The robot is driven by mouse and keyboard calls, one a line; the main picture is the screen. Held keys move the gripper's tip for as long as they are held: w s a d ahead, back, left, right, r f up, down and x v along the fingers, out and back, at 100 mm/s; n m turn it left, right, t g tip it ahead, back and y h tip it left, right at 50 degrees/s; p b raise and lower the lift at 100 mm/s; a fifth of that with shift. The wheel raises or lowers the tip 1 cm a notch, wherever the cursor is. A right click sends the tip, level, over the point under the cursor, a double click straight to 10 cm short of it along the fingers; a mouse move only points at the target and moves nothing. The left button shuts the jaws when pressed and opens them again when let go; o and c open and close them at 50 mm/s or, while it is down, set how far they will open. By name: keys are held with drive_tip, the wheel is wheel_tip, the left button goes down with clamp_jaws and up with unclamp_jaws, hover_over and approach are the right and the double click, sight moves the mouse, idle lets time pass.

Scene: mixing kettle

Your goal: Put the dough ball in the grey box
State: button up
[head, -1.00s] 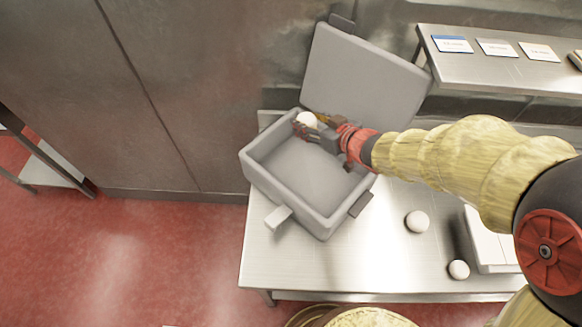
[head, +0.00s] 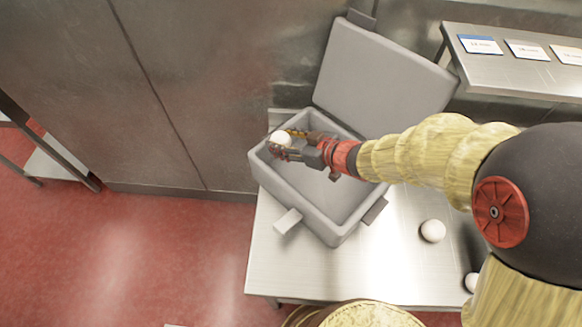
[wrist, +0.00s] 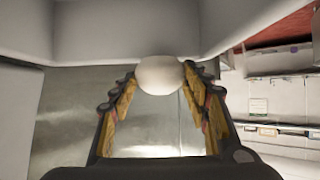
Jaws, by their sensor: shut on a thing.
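The dough ball (head: 281,139) is white and round. My gripper (head: 284,142) is shut on it, and the ball sits between the fingertips. The wrist view shows the same ball (wrist: 160,74) between the two yellow-padded fingers. The grey box (head: 333,228) stands open on the metal table, its lid (head: 382,72) tilted back behind it. In the head view the gripper and ball appear over the left rear part of the box opening. Their exact height over the rim is hard to tell. My arm hides part of the box's interior and right side.
Another white ball (head: 433,231) lies on the metal table (head: 290,262) right of the box, and a further one (head: 471,282) is partly hidden by my arm. A shelf (head: 510,75) with several labels is at the upper right. A steel wall (head: 200,80) stands behind.

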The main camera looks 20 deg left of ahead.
wheel_tip(320, 180, down, 12)
drive_tip(key=b, duration=0.3)
drive_tip(key=shift+r, duration=0.25)
drive_tip(key=shift+f, duration=0.15)
drive_tip(key=o, duration=1.2)
